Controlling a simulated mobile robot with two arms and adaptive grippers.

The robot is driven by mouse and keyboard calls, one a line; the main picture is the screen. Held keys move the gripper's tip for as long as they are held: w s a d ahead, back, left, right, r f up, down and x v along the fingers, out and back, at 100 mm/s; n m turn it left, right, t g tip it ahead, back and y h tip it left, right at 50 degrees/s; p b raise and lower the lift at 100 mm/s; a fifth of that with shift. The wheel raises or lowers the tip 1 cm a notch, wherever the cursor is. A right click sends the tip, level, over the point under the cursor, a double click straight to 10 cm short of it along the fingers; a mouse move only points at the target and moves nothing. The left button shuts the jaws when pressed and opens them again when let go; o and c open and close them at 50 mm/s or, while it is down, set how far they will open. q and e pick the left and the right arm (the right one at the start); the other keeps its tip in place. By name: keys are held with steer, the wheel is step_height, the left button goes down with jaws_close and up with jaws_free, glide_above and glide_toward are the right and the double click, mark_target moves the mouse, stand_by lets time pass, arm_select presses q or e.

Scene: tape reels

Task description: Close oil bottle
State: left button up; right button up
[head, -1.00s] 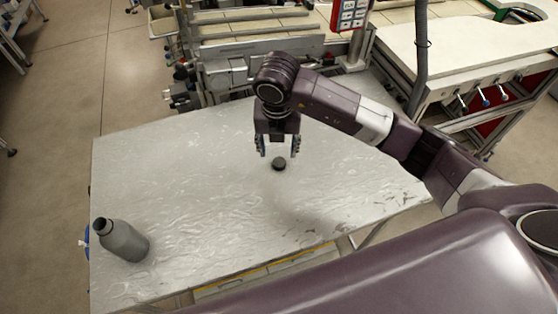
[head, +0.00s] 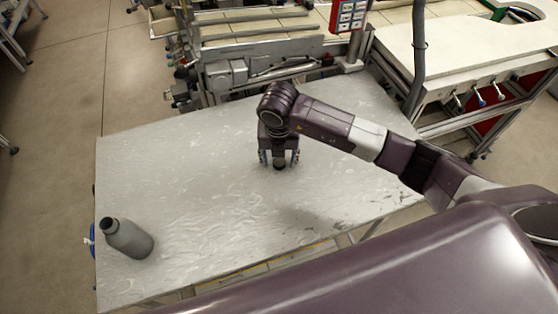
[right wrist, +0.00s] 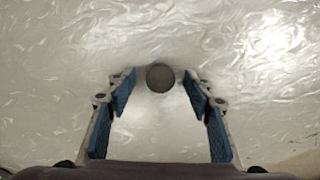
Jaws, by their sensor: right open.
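A grey bottle (head: 128,239) stands on the metal table at its near left corner, with its dark neck uncapped. A small dark round cap (head: 280,166) lies on the table near the middle. My right gripper (head: 279,160) points down over the cap, with its fingers on either side. In the right wrist view the cap (right wrist: 160,77) sits between and slightly beyond the open fingertips (right wrist: 160,85), apart from both blue pads. My left gripper is not in view.
The metal table (head: 200,180) is otherwise clear between the cap and the bottle. Machinery (head: 240,75) stands along the table's far edge. A white-topped workbench (head: 460,50) with tools is at the back right.

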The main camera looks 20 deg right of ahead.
steer(key=c, duration=0.8)
steer(key=shift+r, duration=0.1)
step_height(320, 180, up, 11)
steer(key=b, duration=0.3)
step_height(320, 180, up, 9)
glide_above(279, 162)
